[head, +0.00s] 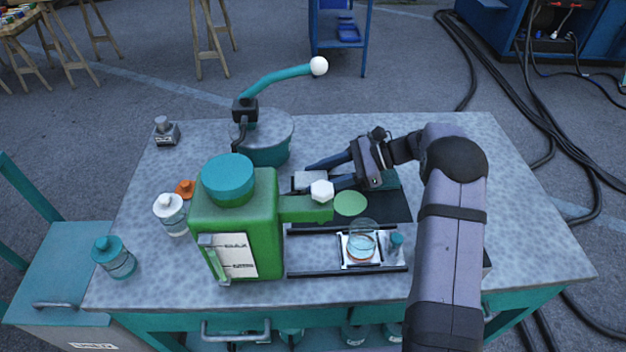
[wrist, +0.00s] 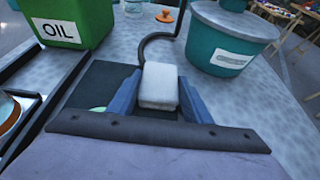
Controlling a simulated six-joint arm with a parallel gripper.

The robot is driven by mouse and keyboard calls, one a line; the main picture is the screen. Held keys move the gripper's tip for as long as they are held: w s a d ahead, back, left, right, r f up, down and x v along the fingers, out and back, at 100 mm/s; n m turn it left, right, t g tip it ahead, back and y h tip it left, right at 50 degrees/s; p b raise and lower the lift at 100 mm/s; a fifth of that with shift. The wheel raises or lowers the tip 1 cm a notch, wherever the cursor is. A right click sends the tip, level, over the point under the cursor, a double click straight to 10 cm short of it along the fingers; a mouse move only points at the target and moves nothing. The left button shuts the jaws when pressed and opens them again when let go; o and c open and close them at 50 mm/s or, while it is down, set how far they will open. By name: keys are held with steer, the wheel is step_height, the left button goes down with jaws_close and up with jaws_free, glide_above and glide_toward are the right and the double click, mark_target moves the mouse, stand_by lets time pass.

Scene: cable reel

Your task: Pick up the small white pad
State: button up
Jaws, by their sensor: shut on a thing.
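The small white pad (wrist: 160,86) is a pale block between the two blue fingers of my gripper (wrist: 159,92) in the wrist view. The fingers press on its left and right sides. In the head view the pad (head: 309,179) shows at the fingertips of my gripper (head: 318,176), over the far left part of the black mat (head: 390,207). The white spout cap of the green can hides part of it there. I cannot tell whether the pad touches the mat or is just above it.
The green oil can (head: 262,205) stands close at the left, its spout reaching towards my gripper. A teal bucket (head: 262,150) with a lever stands behind. A green disc (head: 350,203) lies on the mat. A glass beaker (head: 361,240) stands in front. The table's right side is clear.

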steer(key=shift+r, duration=0.1)
step_height(320, 180, up, 10)
step_height(320, 180, up, 10)
steer(key=p, duration=1)
glide_above(319, 178)
steer(key=shift+r, duration=0.1)
steer(key=shift+b, duration=0.3)
